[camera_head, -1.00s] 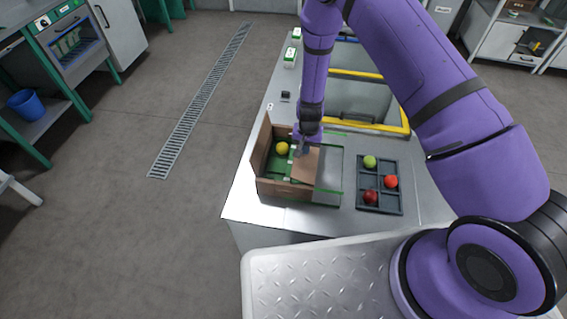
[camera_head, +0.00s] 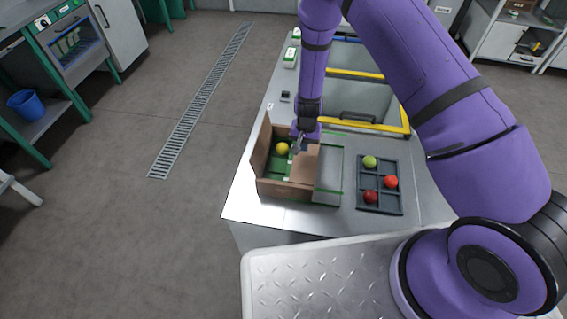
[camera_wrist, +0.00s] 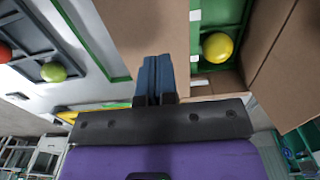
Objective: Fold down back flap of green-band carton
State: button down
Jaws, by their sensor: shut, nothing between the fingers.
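The brown carton (camera_head: 286,191) stands on the steel bench with its top open. Green shows inside it, and a yellow tomato (camera_head: 282,148) lies there; the tomato also shows in the wrist view (camera_wrist: 217,47). A brown flap (camera_head: 306,163) is at the carton's right side, beside my gripper (camera_head: 298,146). In the wrist view my fingers (camera_wrist: 155,72) are shut and empty in front of a brown panel (camera_wrist: 150,25); I cannot tell whether they touch it. Another brown flap (camera_wrist: 284,75) shows at the right there. The fingertips are partly hard to make out in the head view.
A grey divided tray (camera_head: 379,205) with green, orange-red and dark red tomatoes stands right of the carton. Yellow-edged sunken bins (camera_head: 368,125) lie behind. Small green-and-white boxes (camera_head: 290,58) stand at the bench's far left.

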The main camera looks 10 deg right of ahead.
jog(key=shift+r, duration=2.7)
jog(key=s+d+r+n+t+y, duration=0.1)
jog(key=s+d+r, duration=0.1)
jog(key=r, duration=1)
jog(key=s+d+r, duration=0.2)
jog(key=r, duration=0.9)
jog(key=s+d+r+n+t+y, duration=0.1)
jog(key=s+d+r, duration=0.2)
jog(key=r, duration=0.9)
jog(key=s+d+r+t, duration=0.1)
jog(key=s+r, duration=0.3)
jog(key=s, duration=0.4)
jog(key=s+d+r+n+t+h, duration=0.1)
jog(key=s+d+r, duration=0.3)
jog(key=s, duration=0.4)
jog(key=s+d+r+t+h, duration=0.1)
jog(key=s+d+r, duration=0.1)
jog(key=s+r, duration=0.4)
jog(key=s, duration=0.2)
jog(key=shift+s+d+r+n, duration=0.25)
jog(key=shift+s+d+n, duration=0.05)
jog(key=shift+s+d, duration=0.1)
jog(key=shift+a, duration=0.1)
